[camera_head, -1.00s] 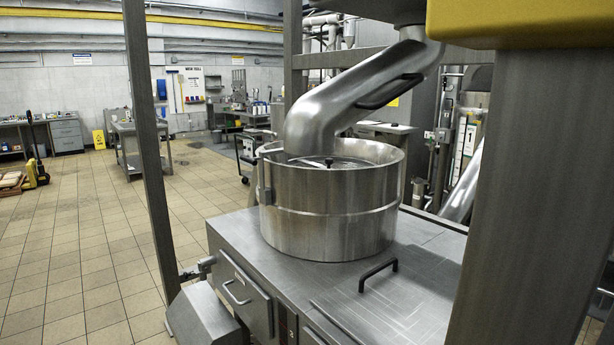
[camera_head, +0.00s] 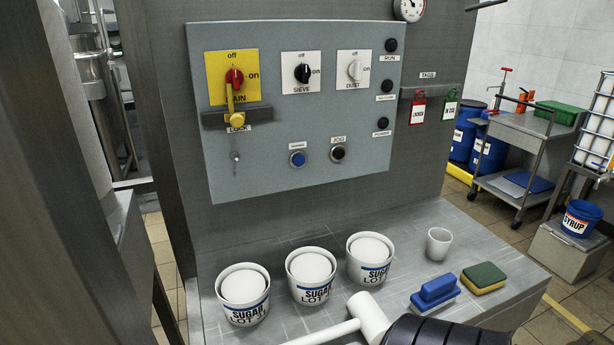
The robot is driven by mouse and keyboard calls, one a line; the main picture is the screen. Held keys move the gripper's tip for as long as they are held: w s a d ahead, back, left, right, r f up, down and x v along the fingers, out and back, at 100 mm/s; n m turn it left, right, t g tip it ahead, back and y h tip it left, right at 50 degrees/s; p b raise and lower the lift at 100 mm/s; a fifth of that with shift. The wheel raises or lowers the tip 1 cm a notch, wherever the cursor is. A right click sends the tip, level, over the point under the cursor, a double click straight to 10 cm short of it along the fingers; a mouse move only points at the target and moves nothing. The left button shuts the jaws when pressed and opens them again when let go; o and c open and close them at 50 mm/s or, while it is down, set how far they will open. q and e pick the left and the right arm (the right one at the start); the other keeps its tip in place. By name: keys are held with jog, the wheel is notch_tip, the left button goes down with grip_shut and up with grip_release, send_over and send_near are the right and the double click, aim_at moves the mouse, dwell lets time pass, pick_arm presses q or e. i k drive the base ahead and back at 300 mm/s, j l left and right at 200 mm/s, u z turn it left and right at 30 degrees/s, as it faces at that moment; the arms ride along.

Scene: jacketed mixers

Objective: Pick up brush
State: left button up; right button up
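A blue block-shaped brush (camera_head: 435,291) with a raised grip and a pale lower edge lies on the steel bench top (camera_head: 490,239), near its front right. It is beside a green and yellow sponge (camera_head: 484,278) and in front of a white cup (camera_head: 438,243). Nothing holds the brush. Neither of my grippers can be made out in the head view. A dark ribbed shape (camera_head: 440,331) cuts across the bottom edge just in front of the brush; I cannot tell what it is.
Three white sugar tubs (camera_head: 243,294) stand left of the brush. A white mallet (camera_head: 369,318) lies at the front. A control panel (camera_head: 290,105) rises behind the bench. A trolley (camera_head: 530,128) and a blue syrup bucket (camera_head: 582,217) are at the right.

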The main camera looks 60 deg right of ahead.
aim_at(439, 293)
jog(key=z, duration=2.7)
